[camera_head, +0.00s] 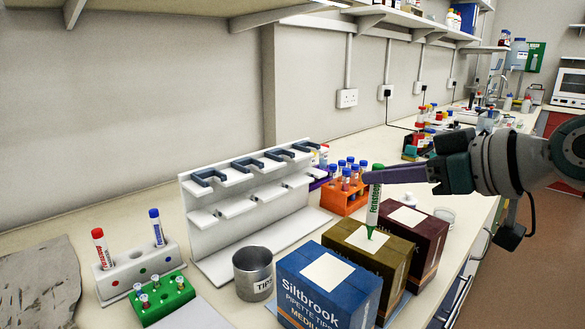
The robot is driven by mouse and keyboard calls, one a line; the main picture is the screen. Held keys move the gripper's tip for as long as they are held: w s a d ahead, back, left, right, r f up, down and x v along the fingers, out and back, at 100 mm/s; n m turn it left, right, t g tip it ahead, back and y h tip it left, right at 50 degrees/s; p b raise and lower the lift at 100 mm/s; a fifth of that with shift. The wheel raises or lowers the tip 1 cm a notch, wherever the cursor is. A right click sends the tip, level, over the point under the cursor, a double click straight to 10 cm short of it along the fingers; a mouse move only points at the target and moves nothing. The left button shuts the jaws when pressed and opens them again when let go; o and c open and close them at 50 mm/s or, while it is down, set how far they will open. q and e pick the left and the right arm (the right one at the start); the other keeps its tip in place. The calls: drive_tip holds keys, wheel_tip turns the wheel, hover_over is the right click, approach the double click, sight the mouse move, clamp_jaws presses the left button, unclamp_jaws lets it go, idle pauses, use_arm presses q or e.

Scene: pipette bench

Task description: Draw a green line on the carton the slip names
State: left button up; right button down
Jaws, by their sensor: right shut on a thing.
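My right gripper (378,175) comes in from the right and is shut on a green-capped marker (373,208), held nearly upright. The marker's green tip points down at the white patch (352,242) on top of the olive-brown carton (340,236). I cannot tell whether the tip touches it, and no separate green line is clear. A blue carton (310,302) marked Siltbrook stands in front of it, and a maroon carton (428,226) stands behind; both have white patches on top. I cannot make out a readable slip. My left gripper is not in view.
A grey holder (136,268) carries a red and a blue marker at left, beside a green tube rack (163,301). A metal TIPS can (253,272) stands left of the blue carton. A white pipette stand (245,208) and orange tube rack (344,197) are behind.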

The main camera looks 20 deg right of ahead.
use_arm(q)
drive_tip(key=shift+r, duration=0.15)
use_arm(e)
drive_tip(key=shift+w+a, duration=0.25)
drive_tip(key=shift+w, duration=0.25)
idle(0.8)
drive_tip(key=shift+d, duration=0.2)
idle(0.4)
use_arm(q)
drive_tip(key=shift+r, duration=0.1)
use_arm(e)
drive_tip(key=shift+s+d+f, duration=0.1)
drive_tip(key=shift+s+d, duration=0.1)
drive_tip(key=shift+s, duration=0.3)
idle(1.4)
use_arm(q)
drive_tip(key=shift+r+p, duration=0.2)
drive_tip(key=shift+p, duration=0.25)
use_arm(e)
drive_tip(key=shift+r, duration=0.2)
idle(0.5)
use_arm(q)
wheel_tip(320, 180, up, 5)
drive_tip(key=p, duration=0.4)
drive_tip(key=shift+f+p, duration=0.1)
drive_tip(key=shift+p, duration=0.25)
use_arm(e)
wheel_tip(320, 180, up, 5)
